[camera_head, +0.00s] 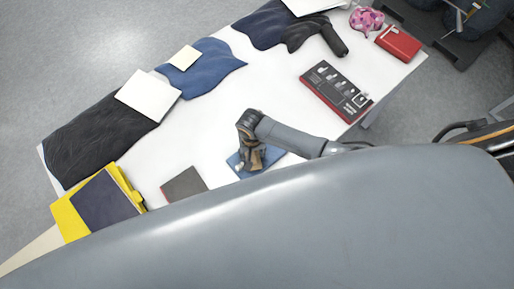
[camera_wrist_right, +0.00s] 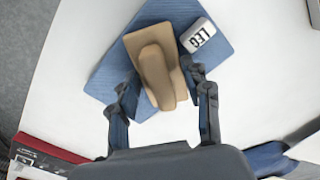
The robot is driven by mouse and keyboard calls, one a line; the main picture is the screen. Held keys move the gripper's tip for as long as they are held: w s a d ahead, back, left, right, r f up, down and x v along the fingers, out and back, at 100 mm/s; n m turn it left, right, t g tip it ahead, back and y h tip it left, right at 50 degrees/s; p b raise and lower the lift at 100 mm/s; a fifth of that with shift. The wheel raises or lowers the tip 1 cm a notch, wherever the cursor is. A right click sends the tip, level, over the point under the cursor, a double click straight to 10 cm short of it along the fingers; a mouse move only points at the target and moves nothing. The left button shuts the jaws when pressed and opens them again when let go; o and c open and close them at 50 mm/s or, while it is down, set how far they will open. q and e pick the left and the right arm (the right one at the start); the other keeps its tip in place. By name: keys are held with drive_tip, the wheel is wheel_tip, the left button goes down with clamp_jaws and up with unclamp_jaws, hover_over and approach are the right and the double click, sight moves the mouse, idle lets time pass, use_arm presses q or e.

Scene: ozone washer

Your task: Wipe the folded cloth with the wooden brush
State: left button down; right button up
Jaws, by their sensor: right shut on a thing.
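The folded blue cloth (camera_head: 274,158) lies flat on the white table near its front edge. It fills the upper middle of the right wrist view (camera_wrist_right: 112,76). The wooden brush (camera_wrist_right: 155,72), tan with a raised handle, is over the cloth; I cannot tell whether it presses on it. My right gripper (camera_wrist_right: 158,88) is shut on the brush, with a finger on each side of it. In the head view the right gripper (camera_head: 248,135) points down at the cloth and partly hides the brush. My left gripper is not in view.
A red-edged box (camera_head: 336,92) lies to the right, a dark booklet (camera_head: 184,184) to the left. Dark garments (camera_head: 95,135) line the far edge. White table is bare around the cloth.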

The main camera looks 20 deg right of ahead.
drive_tip(key=shift+w+r, duration=0.1)
drive_tip(key=shift+r, duration=2.95)
drive_tip(key=shift+r, duration=1.5)
